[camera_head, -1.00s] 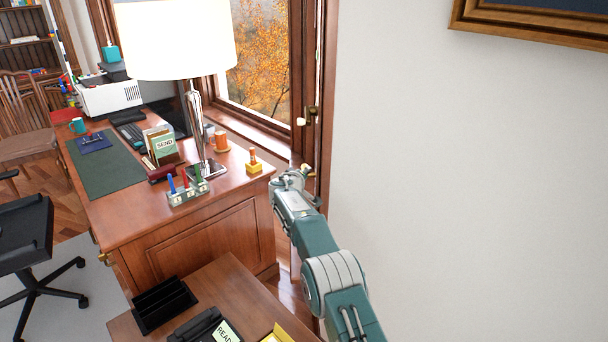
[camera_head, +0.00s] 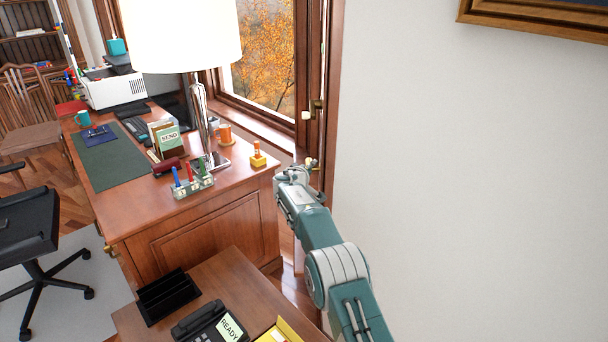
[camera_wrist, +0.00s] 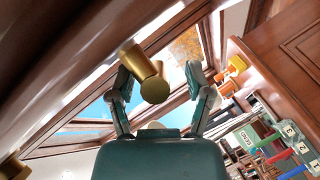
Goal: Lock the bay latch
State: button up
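The window frame (camera_head: 328,60) carries a brass latch fitting (camera_head: 317,106) with a pale knob. A second small brass and pale fitting (camera_head: 311,163) shows lower down, just beside my gripper (camera_head: 297,171). In the wrist view, a brass cylinder-shaped handle (camera_wrist: 152,88) reaches between the two fingers of my gripper (camera_wrist: 157,76). The fingers stand apart on either side of it, with visible gaps. I cannot tell whether either finger touches it, nor for certain which brass fitting is the bay latch. Another brass piece (camera_wrist: 14,168) shows at the lower left.
The wooden desk (camera_head: 210,225) stands left of my arm with a lamp (camera_head: 199,110), a pen holder (camera_head: 193,186) and an orange-topped stamp (camera_head: 257,155). A side table (camera_head: 235,275) with a phone lies below. The white wall (camera_head: 460,180) is at right.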

jog(key=v, duration=1.1)
jog(key=shift+s+a, duration=0.15)
jog(key=shift+s, duration=0.15)
